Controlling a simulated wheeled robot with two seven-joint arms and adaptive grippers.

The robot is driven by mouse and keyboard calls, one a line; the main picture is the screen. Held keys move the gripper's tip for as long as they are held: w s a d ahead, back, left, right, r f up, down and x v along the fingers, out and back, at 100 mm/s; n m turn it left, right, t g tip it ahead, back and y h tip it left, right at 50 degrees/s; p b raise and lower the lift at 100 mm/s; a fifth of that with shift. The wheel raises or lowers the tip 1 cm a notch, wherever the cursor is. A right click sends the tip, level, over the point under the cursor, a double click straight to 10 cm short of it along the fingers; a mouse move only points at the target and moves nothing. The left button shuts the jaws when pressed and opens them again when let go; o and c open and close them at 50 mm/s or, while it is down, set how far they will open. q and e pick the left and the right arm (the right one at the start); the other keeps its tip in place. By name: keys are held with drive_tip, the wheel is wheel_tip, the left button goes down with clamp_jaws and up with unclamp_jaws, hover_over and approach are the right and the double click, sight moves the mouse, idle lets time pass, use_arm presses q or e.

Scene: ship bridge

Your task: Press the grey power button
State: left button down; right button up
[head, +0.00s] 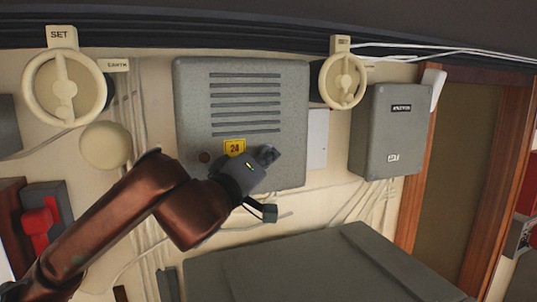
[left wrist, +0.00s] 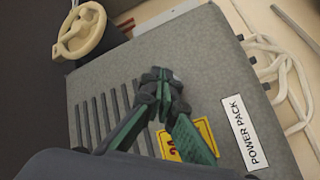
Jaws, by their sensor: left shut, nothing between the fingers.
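The grey power pack box (head: 290,120) is fixed to the wall, with a row of slots and a yellow "24" label (head: 235,147). The box also fills much of the left wrist view (left wrist: 215,60), where its white POWER PACK label (left wrist: 240,132) is readable. My right gripper is out of view.
Cream handwheels (head: 66,87) (head: 343,81) flank the box. A smaller grey box (head: 388,135) hangs at right. A grey cabinet top (head: 300,262) lies below.

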use_arm(q)
drive_tip(key=s, duration=0.1)
drive_tip(key=s+d+b, duration=0.1)
drive_tip(key=s, duration=0.1)
drive_tip(key=s+d+b, duration=0.1)
drive_tip(key=s, duration=0.1)
drive_tip(key=shift+s+d, duration=0.15)
idle(0.3)
